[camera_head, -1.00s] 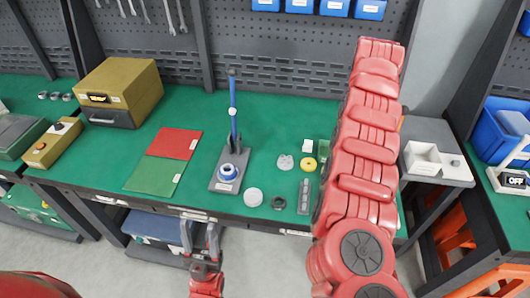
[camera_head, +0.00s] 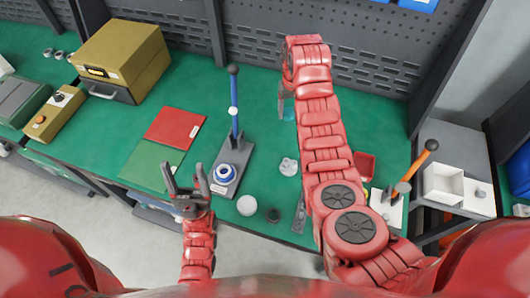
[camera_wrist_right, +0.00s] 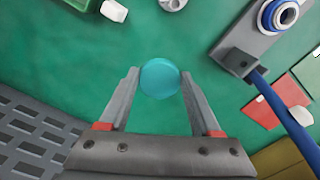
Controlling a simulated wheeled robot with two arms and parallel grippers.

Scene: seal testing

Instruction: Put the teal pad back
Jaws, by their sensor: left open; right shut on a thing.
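The teal pad (camera_wrist_right: 160,78) is a round disc held between the two fingertips of my right gripper (camera_wrist_right: 160,84) in the right wrist view. The green table top lies beneath it; I cannot tell the exact height. In the head view my right forearm hides most of this gripper, and a bit of teal (camera_head: 288,109) shows beside the arm. My left gripper (camera_head: 187,178) is open and empty, over the table's front edge near the green mat (camera_head: 152,165).
A press (camera_head: 229,165) with a blue lever stands left of my right arm. A white disc (camera_head: 247,205), a dark ring (camera_head: 273,215) and a clear part (camera_head: 288,167) lie nearby. A red tray (camera_head: 364,165) is right of the arm. A green tray (camera_wrist_right: 72,4) shows in the wrist view.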

